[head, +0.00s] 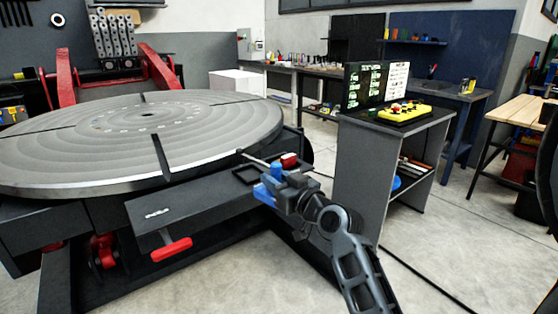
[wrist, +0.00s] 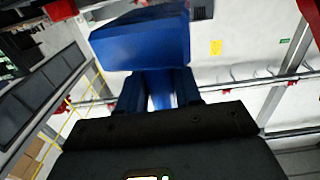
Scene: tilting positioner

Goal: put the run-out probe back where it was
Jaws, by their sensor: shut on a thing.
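My gripper (head: 272,184) is at the front right edge of the big round turntable (head: 60,150), over the right end of the dark shelf (head: 190,210). It is shut on the run-out probe, whose thin rod (head: 255,160) points up and left towards the turntable rim. I cannot tell whether the rod tip touches the rim. In the wrist view a blue block (wrist: 140,42) sits at the ends of my two dark blue fingers (wrist: 158,90). A small red block (head: 289,160) shows just behind my gripper. A dark square frame (head: 243,174) lies on the shelf, partly hidden by my gripper.
Clear floor (head: 440,240) lies beyond my arm.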

